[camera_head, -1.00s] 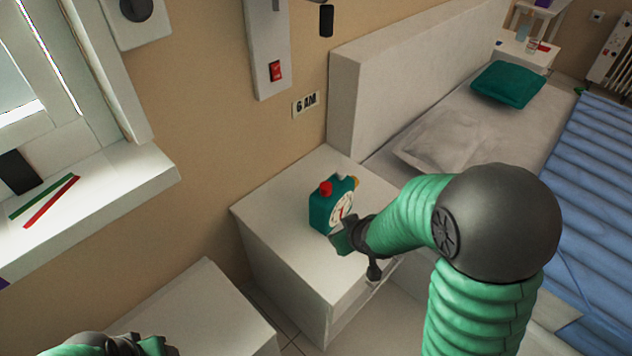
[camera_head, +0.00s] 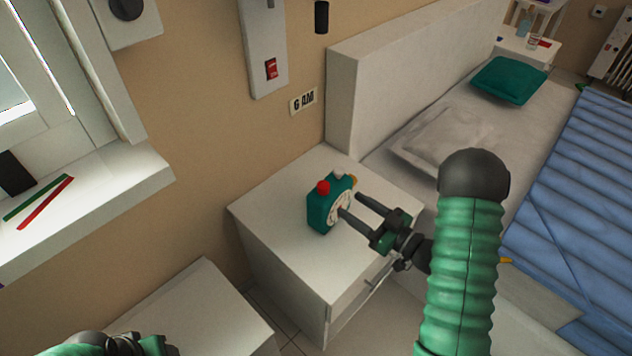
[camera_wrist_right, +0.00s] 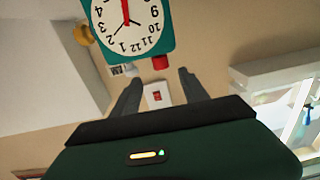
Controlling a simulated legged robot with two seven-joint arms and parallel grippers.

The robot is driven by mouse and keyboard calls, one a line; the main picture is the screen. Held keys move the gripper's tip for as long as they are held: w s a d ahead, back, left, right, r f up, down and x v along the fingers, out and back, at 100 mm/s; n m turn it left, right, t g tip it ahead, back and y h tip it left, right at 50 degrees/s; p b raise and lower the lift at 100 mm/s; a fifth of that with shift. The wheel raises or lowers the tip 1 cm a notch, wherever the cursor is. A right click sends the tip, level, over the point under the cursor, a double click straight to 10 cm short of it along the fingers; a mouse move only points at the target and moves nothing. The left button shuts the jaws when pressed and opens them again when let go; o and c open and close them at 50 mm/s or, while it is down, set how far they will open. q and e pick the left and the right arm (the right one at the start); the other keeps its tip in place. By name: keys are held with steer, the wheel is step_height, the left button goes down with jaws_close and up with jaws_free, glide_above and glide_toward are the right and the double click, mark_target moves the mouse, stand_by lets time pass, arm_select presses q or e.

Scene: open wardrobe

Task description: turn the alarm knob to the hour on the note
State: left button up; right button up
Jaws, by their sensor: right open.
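The teal alarm clock (camera_head: 318,212) stands upright on the white nightstand, with a red button (camera_head: 323,187) on top. A yellow knob (camera_head: 354,180) sticks out at its far side; it also shows in the right wrist view (camera_wrist_right: 83,34). There the clock face (camera_wrist_right: 128,25) appears upside down and cut off, its red hand pointing up out of frame.
The nightstand (camera_head: 270,215) top is otherwise clear. The bed's headboard (camera_head: 390,80) rises behind it to the right. A panel with a red switch (camera_head: 271,69) hangs on the wall. A windowsill (camera_head: 110,190) with a green and a red stick is at left.

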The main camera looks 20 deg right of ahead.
mark_target(319, 183)
steer(key=b+x, duration=0.2)
steer(key=x, duration=1.1)
steer(key=shift+w+a, duration=0.2)
steer(key=shift+w, duration=0.05)
steer(key=shift+c, duration=0.4)
jaws_close()
